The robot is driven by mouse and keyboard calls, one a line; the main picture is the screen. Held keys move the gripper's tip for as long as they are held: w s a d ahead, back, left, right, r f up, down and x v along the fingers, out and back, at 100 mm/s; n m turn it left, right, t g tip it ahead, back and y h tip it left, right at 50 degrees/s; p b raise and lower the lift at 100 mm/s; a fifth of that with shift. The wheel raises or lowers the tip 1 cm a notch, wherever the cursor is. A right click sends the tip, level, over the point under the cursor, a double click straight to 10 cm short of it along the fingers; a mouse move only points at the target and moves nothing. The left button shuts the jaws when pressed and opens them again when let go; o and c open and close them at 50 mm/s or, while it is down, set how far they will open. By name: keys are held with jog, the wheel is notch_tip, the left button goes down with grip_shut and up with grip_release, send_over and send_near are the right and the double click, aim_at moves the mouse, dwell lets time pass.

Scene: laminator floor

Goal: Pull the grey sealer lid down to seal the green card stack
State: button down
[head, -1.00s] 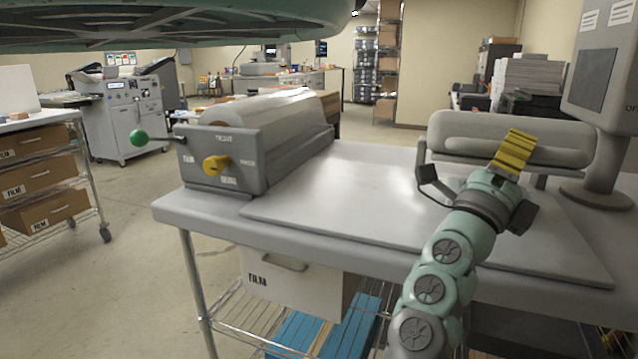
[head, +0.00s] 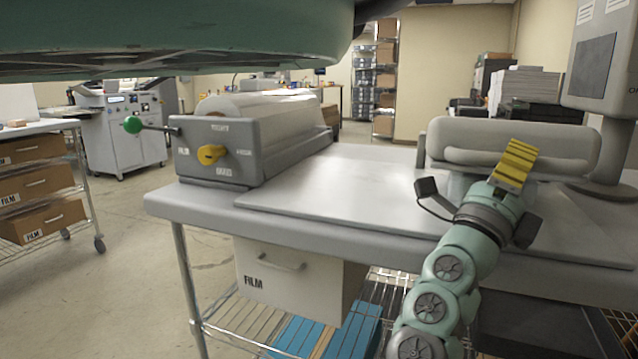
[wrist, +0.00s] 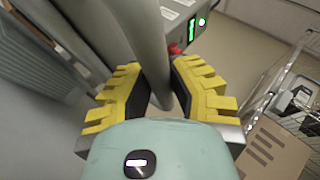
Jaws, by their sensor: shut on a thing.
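The grey sealer lid (head: 560,140) is a rounded bar unit standing up at the right back of the grey table. My gripper (head: 516,160) has yellow fingers at the front bar of the lid. In the wrist view, my gripper (wrist: 158,92) is shut on the grey lid bar (wrist: 150,50), which runs between the two ribbed yellow pads. The green card stack does not show in either view; my arm and gripper hide part of the area below the lid.
The grey table (head: 320,190) has a clear flat top. A laminator (head: 220,155) with a yellow knob and green-tipped lever stands at its left. A screen on a stand (head: 597,75) is close at the right. A white FILM box (head: 290,280) sits below.

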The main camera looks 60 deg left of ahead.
jog(key=shift+a+f, duration=0.1)
jog(key=shift+a, duration=0.05)
jog(key=c, duration=1.1)
grip_release()
jog(key=shift+w, duration=0.1)
jog(key=shift+c, duration=0.2)
jog(key=v, duration=1.2)
